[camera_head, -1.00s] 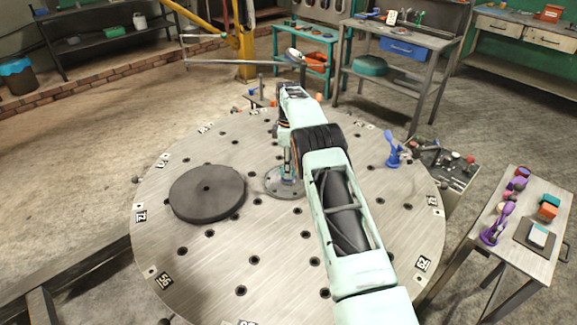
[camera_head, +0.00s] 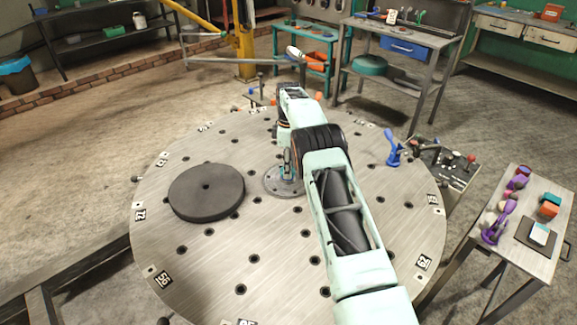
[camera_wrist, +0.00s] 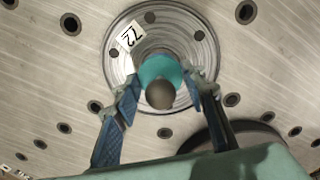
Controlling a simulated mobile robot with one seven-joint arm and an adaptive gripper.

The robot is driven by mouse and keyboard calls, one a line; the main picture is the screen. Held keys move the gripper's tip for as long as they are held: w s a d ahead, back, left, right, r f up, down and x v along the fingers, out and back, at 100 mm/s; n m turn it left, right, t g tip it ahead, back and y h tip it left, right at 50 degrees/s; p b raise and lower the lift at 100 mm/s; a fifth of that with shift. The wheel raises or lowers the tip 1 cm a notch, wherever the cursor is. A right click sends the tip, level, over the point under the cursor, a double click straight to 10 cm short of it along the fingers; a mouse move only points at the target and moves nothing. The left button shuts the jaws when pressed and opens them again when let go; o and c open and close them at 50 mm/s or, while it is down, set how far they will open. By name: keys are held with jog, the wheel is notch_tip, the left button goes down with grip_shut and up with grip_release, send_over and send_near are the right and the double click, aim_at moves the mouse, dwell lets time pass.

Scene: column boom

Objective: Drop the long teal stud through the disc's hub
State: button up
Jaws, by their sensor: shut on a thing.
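A round flanged metal disc (camera_head: 273,187) lies near the middle of the large round plate. It fills the top middle of the wrist view (camera_wrist: 116,70), with several holes and a white 72 tag. My gripper (camera_wrist: 160,82) is shut on the teal stud (camera_wrist: 158,68), between its blue fingers above the disc's centre. A dark rounded end of the stud faces the wrist camera. The stud and my fingers hide the hub, so I cannot tell whether the stud's far end is in it. In the head view my gripper (camera_head: 287,163) stands over the disc.
A thick dark grey disc (camera_head: 207,192) lies left on the round plate (camera_head: 330,265), which has several holes. A blue clamp (camera_head: 393,150) stands at the plate's right. A small side table (camera_head: 510,255) holds purple and teal parts. The plate's front is clear.

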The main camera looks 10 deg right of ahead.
jog(key=shift+r, duration=0.1)
jog(key=o, duration=0.9)
jog(key=shift+r, duration=0.1)
jog(key=shift+r+p, duration=2.1)
jog(key=shift+r, duration=1.55)
jog(key=o, duration=0.5)
jog(key=shift+o, duration=0.2)
jog(key=shift+f, duration=0.1)
